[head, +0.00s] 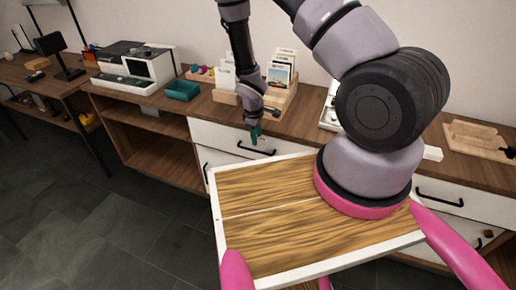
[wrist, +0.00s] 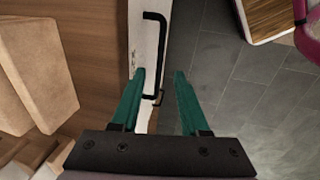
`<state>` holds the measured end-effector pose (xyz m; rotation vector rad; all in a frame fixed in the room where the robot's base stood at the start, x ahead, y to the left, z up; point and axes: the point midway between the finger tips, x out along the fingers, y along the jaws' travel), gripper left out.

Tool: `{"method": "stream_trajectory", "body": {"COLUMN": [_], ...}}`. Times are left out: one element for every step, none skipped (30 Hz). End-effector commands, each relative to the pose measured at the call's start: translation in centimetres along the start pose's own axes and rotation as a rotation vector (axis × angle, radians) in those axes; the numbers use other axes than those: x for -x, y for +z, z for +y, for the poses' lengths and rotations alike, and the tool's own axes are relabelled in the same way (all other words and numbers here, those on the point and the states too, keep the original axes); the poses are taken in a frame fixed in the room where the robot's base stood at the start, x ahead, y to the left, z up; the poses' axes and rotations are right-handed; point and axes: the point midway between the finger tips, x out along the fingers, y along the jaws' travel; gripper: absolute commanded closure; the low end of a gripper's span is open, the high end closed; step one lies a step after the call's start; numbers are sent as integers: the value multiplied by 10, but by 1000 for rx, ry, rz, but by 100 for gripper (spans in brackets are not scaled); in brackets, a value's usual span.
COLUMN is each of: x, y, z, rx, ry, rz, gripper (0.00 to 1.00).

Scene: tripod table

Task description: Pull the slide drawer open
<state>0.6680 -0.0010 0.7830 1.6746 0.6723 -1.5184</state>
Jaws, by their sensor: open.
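The white drawer front (head: 220,138) sits under the worktop, with a black bar handle (head: 257,151). The drawer looks closed. In the wrist view, the white front (wrist: 146,60) runs up the middle and its black handle (wrist: 161,50) stands off it. My gripper (head: 256,134) has teal fingers and hangs just above the handle in the head view. In the wrist view, the fingers (wrist: 161,74) are apart, one over the white front and one over the floor. The handle's near end lies between them in the picture; I see no clear contact.
A lower white drawer stands beneath, with its own handle (head: 206,166). Another drawer handle (head: 440,196) is at right. Tiled floor (head: 90,210) is clear at left.

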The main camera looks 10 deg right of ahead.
Motion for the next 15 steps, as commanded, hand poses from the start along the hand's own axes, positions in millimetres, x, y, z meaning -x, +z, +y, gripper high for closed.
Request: {"method": "stream_trajectory", "body": {"x": [-12,-18,-26,-32,-37,-44,-49,-53,-59,-62,-65,-69,-71,-73,-74], "y": [2,1,2,2,1,1,2,1,1,1,1,0,0,0,0], "z": [-1,0,-1,0,0,0,0,0,0,0,0,0,0,0,0], "rx": [0,-1,0,0,0,0,0,0,0,0,0,-1,-1,-1,-1], "ry": [-2,-2,-2,-2,-1,-1,-2,-1,-1,-1,-1,-1,-1,-1,0], "rz": [-4,-4,-4,-3,-3,-3,-4,-3,-2,-2,-2,-1,-1,-1,-1], "gripper": [55,55,55,55,55,55,55,55,55,55,55,55,55,55,55]}}
